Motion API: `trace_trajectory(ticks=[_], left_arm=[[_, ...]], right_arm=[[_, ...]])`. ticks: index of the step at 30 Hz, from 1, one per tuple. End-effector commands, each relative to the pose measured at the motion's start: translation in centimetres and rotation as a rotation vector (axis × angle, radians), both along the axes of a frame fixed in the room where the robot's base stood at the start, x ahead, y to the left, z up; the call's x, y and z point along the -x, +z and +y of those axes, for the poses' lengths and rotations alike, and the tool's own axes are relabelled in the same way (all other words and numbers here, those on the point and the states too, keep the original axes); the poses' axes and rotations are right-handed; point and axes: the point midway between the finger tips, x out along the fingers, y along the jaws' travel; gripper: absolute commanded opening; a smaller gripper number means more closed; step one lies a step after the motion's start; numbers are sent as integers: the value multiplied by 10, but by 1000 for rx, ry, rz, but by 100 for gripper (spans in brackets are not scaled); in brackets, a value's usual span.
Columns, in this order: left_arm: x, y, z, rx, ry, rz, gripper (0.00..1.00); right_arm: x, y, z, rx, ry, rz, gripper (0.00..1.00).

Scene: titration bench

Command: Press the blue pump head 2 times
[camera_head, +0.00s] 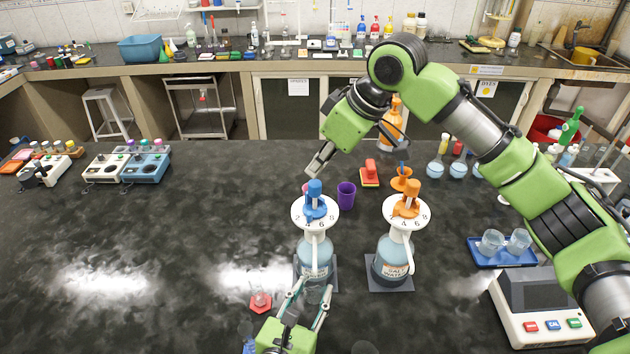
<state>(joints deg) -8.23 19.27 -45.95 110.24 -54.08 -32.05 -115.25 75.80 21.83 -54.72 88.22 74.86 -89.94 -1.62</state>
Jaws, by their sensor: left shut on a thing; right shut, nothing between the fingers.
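The blue pump head (315,198) sits on a white numbered collar (301,213) on top of a clear bottle with pale blue liquid (311,258). The bottle stands upright on a dark square base. My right gripper (309,186) is shut and empty, pointing down close to the top of the blue pump head; whether it touches cannot be told. My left gripper (309,294) is low in front of the bottle, shut on what looks like a clear glass vessel (316,293), below the pump's white spout. The vessel is hard to make out.
An orange pump bottle (391,250) stands close on the right. A purple cup (346,194) is behind the blue pump. A small flask (261,298) on a red mat lies left of my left gripper. A balance (540,305) is at the right.

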Motion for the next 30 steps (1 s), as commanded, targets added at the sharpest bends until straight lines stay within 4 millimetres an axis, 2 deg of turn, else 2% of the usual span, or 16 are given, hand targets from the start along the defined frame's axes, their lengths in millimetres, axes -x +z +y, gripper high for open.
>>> trace_trajectory(ticks=[10, 24, 30], left_arm=[[0, 0, 0, 0, 0, 0, 22], [0, 0, 0, 0, 0, 0, 22], [0, 0, 0, 0, 0, 0, 22]], right_arm=[[0, -1, 0, 0, 0, 0, 0], [0, -19, 0, 1, 1, 0, 0], [0, -18, 0, 1, 0, 1, 0]])
